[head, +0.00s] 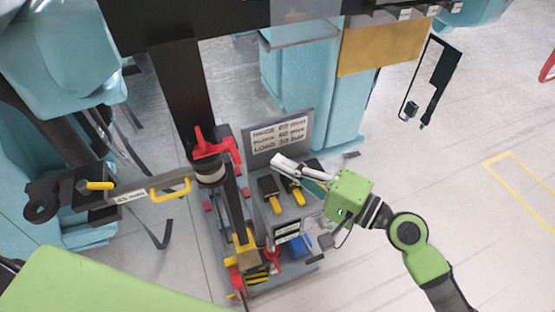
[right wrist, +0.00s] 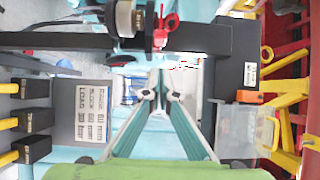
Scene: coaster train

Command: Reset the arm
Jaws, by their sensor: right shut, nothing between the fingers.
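My right gripper (head: 280,166) is on a green arm that comes in from the right in the head view. Its fingers point left, over the grey panel and in front of the label sign (head: 277,137). The fingers are shut with nothing between them; the fingertips (right wrist: 155,94) meet in the right wrist view. My left gripper is not in view; a green surface at the lower left of the head view may be part of my body.
A panel (head: 310,212) holds black blocks with yellow handles (head: 272,197). A dark post with a red clamp (head: 212,146) and a yellow-handled bar (head: 170,188) stands left of the gripper. Open floor (head: 460,200) lies to the right.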

